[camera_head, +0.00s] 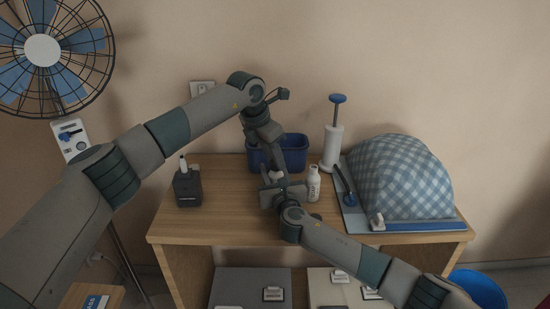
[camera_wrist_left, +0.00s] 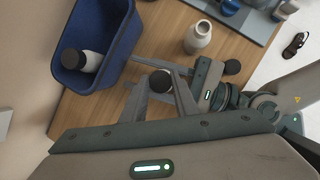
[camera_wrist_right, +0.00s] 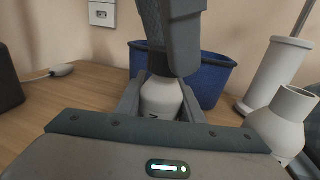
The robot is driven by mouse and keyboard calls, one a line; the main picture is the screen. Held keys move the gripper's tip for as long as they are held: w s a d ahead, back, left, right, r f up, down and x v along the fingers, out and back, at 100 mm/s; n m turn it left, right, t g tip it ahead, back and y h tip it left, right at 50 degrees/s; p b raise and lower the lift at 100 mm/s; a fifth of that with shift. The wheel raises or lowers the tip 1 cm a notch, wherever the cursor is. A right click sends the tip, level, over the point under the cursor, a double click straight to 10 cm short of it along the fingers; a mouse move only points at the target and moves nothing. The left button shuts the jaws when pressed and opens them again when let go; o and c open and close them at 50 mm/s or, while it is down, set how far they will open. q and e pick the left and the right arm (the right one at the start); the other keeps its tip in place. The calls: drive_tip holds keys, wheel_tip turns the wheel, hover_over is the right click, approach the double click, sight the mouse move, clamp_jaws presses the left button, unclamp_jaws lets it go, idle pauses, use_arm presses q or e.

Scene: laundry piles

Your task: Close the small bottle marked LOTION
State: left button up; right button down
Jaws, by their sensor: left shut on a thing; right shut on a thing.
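A white bottle (camera_wrist_right: 160,100) stands upright between the fingers of my right gripper (camera_wrist_right: 160,98); only a fragment of its marking shows, too little to read. A black cap (camera_wrist_left: 160,81) is on top of it, shut between the fingers of my left gripper (camera_wrist_left: 161,88), which comes down from above. Whether the cap is fully seated cannot be told. A second white bottle (camera_wrist_right: 275,130) stands open to the right; it also shows in the head view (camera_head: 313,186). A loose black cap (camera_wrist_left: 232,67) lies near it on the table.
A blue bin (camera_wrist_left: 107,75) stands behind the grippers with a dark-capped bottle (camera_wrist_left: 80,60) in it. The table's front left is clear.

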use_arm(q)
drive_tip(key=m, duration=0.2)
drive_tip(key=m+g+h, duration=0.1)
drive_tip(key=m, duration=0.1)
drive_tip(key=shift+w+a+g, duration=0.1)
drive_tip(key=shift+w+g, duration=0.05)
drive_tip(key=shift+g, duration=0.15)
drive_tip(key=m, duration=0.2)
drive_tip(key=m+g, duration=0.1)
drive_tip(key=m, duration=0.1)
drive_tip(key=shift+w+m+g, duration=0.1)
drive_tip(key=shift+m+g, duration=0.2)
drive_tip(key=shift+m, duration=0.1)
drive_tip(key=o, duration=1)
drive_tip(key=shift+r, duration=0.1)
drive_tip(key=shift+r, duration=2.15)
